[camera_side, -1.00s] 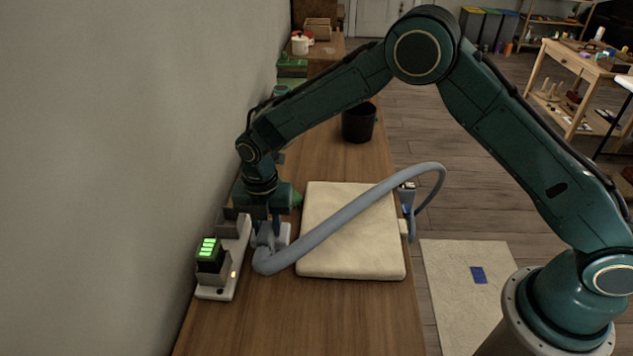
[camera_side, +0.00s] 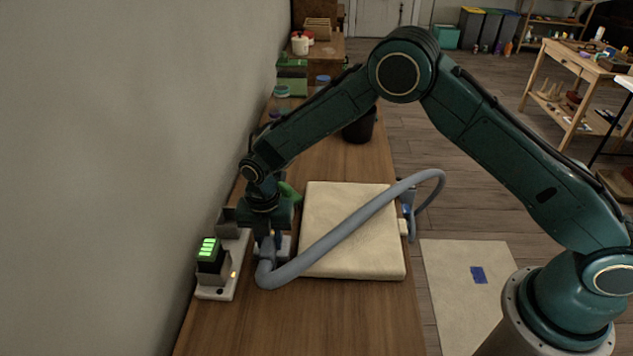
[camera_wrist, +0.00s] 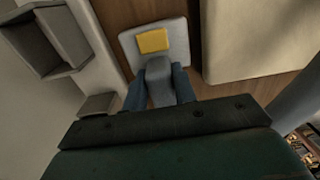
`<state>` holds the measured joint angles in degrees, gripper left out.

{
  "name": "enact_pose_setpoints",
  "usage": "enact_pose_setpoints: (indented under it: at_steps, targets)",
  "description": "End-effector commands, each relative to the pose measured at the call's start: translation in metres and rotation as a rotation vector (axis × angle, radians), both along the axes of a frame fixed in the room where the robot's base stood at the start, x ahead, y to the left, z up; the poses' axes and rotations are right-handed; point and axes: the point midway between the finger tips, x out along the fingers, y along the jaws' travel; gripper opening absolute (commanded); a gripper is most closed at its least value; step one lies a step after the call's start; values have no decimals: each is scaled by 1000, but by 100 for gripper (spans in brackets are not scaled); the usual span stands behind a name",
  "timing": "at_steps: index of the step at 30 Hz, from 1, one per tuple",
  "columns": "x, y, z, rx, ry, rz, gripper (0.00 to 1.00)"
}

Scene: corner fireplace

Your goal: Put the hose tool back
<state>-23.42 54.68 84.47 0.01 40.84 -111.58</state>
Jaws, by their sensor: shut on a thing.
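The hose tool has a thick grey-blue hose (camera_side: 335,235) that arcs over a cream pad to a fitting at the bench's right edge. My gripper (camera_side: 268,242) points down at the hose's left end, close above the bench. In the wrist view my gripper (camera_wrist: 160,88) is shut on a grey grip, the tool's handle (camera_wrist: 159,72), with a finger on each side. A pale square piece with a yellow patch (camera_wrist: 153,41) is just beyond the fingertips; I cannot tell whether it belongs to the tool. A grey open box-like holder (camera_wrist: 47,42) is at left, apart from the tool.
The cream pad (camera_side: 333,205) lies right of my gripper. A white charger strip (camera_side: 216,293) with a green-lit battery (camera_side: 208,250) stands at left by the wall. A black bucket (camera_side: 359,127) is farther back. The front of the bench is clear.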

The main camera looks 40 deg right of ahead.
Motion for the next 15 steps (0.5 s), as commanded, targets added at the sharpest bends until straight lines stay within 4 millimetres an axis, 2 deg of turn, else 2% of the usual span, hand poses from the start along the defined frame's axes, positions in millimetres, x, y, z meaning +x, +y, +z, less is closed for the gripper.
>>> enact_pose_setpoints:
  at_steps: [1,2,4,15]
  targets:
    - [0,0,-1,1,-1,0,2]
    - [0,0,-1,0,0,0,33]
    - [0,0,-1,0,0,0,47]
    - [0,0,0,0,0,0,49]
